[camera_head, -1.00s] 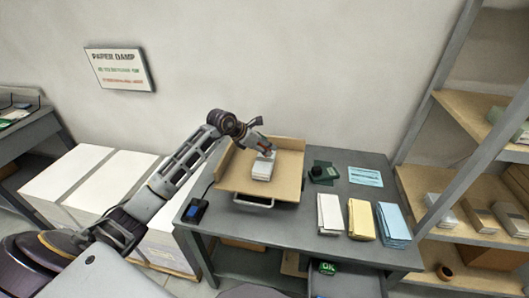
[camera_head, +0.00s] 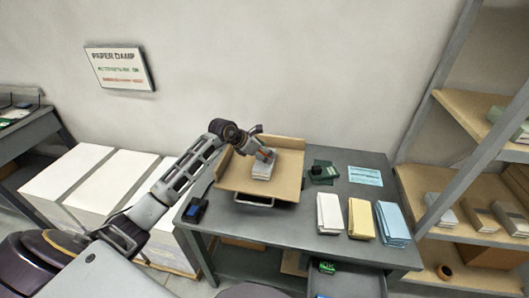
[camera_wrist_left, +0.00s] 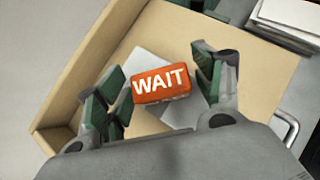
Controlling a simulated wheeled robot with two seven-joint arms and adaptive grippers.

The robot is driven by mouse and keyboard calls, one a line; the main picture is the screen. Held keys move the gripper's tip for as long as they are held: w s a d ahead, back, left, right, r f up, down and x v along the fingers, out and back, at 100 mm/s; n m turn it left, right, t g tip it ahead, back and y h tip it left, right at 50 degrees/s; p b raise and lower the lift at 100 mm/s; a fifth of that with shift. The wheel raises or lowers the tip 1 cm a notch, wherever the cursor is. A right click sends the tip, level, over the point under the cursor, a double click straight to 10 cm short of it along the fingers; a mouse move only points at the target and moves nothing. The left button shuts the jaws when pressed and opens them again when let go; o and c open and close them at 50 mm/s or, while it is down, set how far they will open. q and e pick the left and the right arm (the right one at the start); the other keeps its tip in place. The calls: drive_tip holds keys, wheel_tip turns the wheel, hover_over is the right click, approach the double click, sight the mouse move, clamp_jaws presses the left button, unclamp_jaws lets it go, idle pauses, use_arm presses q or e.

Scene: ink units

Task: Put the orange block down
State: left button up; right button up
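The orange block (camera_wrist_left: 160,85), with white letters "WAIT", is between the fingers of my left gripper (camera_wrist_left: 159,62) in the left wrist view. A narrow gap shows between the block and the finger pads on both sides, so the gripper looks open around it. The block appears to lie on a pale paper stack (camera_wrist_left: 150,62). In the head view my left gripper (camera_head: 265,154) is low over the paper stack (camera_head: 262,173) on the tan tray (camera_head: 232,180), and mostly hides the block. My right gripper is not in view.
The tray has raised walls at the back and left. On the grey table (camera_head: 290,224) are white (camera_head: 329,213), yellow (camera_head: 361,220) and blue (camera_head: 393,224) paper stacks, a dark green item (camera_head: 322,171) and a small dark device (camera_head: 195,211). Shelves (camera_head: 480,170) stand at the right.

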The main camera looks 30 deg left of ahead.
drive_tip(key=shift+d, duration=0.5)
use_arm(q)
drive_tip(key=shift+r, duration=0.2)
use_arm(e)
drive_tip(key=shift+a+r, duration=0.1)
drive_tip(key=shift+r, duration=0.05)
use_arm(q)
drive_tip(key=shift+s+a+r, duration=0.2)
drive_tip(key=shift+s+r, duration=0.1)
drive_tip(key=b+v, duration=0.1)
drive_tip(key=v, duration=1)
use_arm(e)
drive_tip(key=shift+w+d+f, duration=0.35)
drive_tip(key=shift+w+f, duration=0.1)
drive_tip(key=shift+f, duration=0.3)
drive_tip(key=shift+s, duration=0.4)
